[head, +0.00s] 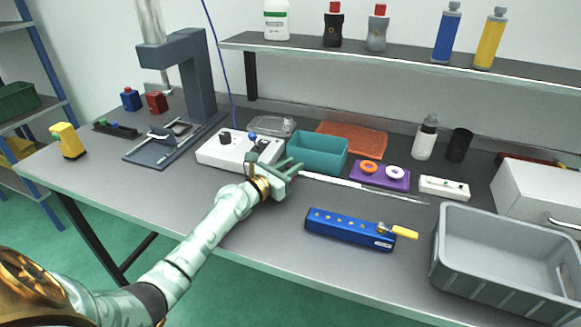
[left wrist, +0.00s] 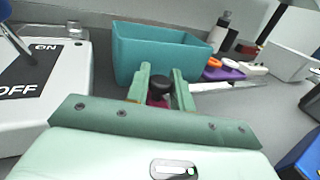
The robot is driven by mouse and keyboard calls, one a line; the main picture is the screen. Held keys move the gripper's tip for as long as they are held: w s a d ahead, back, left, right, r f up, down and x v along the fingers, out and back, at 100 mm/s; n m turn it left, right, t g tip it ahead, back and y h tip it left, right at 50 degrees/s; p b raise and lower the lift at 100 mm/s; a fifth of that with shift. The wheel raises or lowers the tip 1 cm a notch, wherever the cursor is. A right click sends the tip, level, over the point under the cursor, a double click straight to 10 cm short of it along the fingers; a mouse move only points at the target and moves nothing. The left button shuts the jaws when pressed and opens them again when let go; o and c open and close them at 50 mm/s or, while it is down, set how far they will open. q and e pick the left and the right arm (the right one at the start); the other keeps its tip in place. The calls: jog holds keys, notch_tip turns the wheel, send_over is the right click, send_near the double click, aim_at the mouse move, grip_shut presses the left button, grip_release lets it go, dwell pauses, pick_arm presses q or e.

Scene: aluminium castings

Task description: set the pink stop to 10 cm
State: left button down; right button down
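The pink stop (left wrist: 156,102) shows in the left wrist view as a small pink patch below a black knob (left wrist: 160,86). Both appear between the two green fingers of my left gripper (left wrist: 160,72). The fingers stand apart with the knob filling most of the gap; I cannot tell whether they press on the stop. In the head view my left gripper (head: 296,163) is low over the left end of a thin pale rail (head: 365,187), which runs right along the table. The stop is hidden there, and no scale marks are readable. My right gripper is not in view.
A teal bin (head: 318,154) stands just behind the gripper, and a white switch box (head: 236,150) is close to its left. A purple tray with rings (head: 380,176) lies behind the rail. A blue block (head: 350,229) and a grey crate (head: 505,265) are in front.

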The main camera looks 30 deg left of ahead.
pick_arm(q)
jog(key=d, duration=0.2)
jog(key=w+d+p, duration=0.1)
jog(key=d, duration=0.2)
jog(key=shift+w, duration=0.1)
jog(key=c, duration=1.3)
grip_release()
jog(key=shift+a, duration=0.1)
jog(key=s, duration=0.2)
jog(key=s+p, duration=0.1)
jog(key=s, duration=0.2)
jog(key=s+a, duration=0.1)
jog(key=s, duration=0.1)
jog(key=shift+s+p, duration=0.15)
jog(key=shift+p, duration=0.2)
jog(key=s, duration=0.3)
jog(key=s+a, duration=0.1)
jog(key=s, duration=0.5)
jog(key=shift+a, duration=0.2)
